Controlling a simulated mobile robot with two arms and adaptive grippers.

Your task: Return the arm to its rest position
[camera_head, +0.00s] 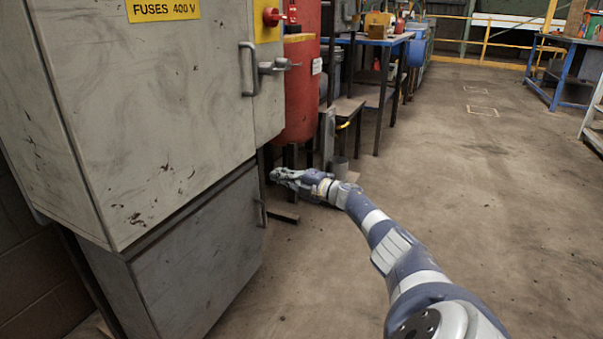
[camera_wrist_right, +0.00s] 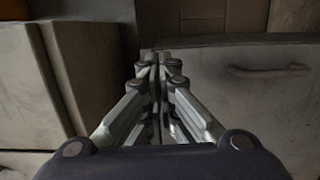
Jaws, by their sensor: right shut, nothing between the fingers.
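My right arm (camera_head: 400,250) reaches in from the lower right of the head view, stretched forward and to the left. Its gripper (camera_head: 275,174) is beside the right edge of the grey cabinet, at the height of the lower door. In the right wrist view the gripper (camera_wrist_right: 158,58) has its fingers together with nothing between them. I cannot tell from these views whether it touches the cabinet. My left gripper does not show.
A grey fuse cabinet (camera_head: 150,110) with a door handle (camera_head: 248,70) stands close on the left. A red cylinder (camera_head: 302,90) and a blue-framed workbench (camera_head: 375,40) stand behind the gripper. The concrete floor (camera_head: 480,180) to the right is clear.

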